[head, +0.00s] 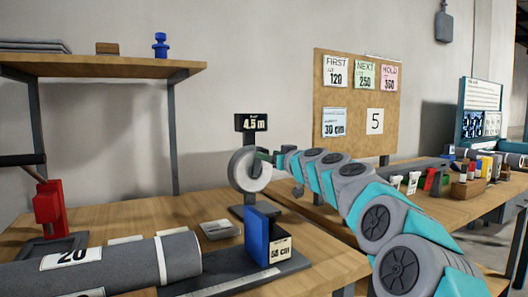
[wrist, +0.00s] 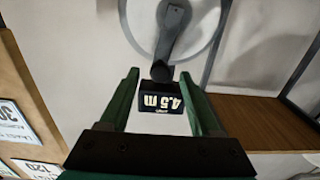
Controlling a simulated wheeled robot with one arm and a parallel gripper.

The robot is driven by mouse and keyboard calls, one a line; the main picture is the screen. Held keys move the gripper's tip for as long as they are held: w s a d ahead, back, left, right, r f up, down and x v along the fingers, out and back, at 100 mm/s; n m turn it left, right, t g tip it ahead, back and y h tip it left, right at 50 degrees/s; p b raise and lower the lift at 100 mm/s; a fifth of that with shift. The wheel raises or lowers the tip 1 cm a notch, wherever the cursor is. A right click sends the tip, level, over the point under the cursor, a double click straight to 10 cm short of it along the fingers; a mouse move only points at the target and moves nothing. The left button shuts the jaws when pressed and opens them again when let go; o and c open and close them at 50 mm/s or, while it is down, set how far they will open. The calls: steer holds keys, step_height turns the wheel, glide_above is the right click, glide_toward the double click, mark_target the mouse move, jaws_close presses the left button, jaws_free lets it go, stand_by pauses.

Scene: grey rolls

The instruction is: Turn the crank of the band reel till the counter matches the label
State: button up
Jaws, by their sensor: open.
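The band reel (head: 238,170) stands on the near bench, a pale disc on a dark post. Its counter (head: 251,123) above the disc reads 4.5 m; it also shows rotated in the wrist view (wrist: 166,106). The grey crank (wrist: 168,42) crosses the disc in the wrist view, with a dark knob (wrist: 160,72) at its end. My gripper (head: 264,156) is open at the disc's right side. In the wrist view its green fingertips (wrist: 159,76) flank the knob; I cannot tell whether they touch it. A white label (head: 375,121) on the board reads 5.
A grey roll (head: 120,263) marked 20 lies on the near bench (head: 105,217). A blue block (head: 257,236) with a 50 cm tag stands before the reel. A red tool (head: 49,208) is at left. The cork board (head: 350,95) holds several other cards.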

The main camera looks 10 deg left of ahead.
mark_target(256, 173)
steer(key=shift+p+x, duration=0.55)
steer(key=shift+x, duration=1.25)
jaws_close()
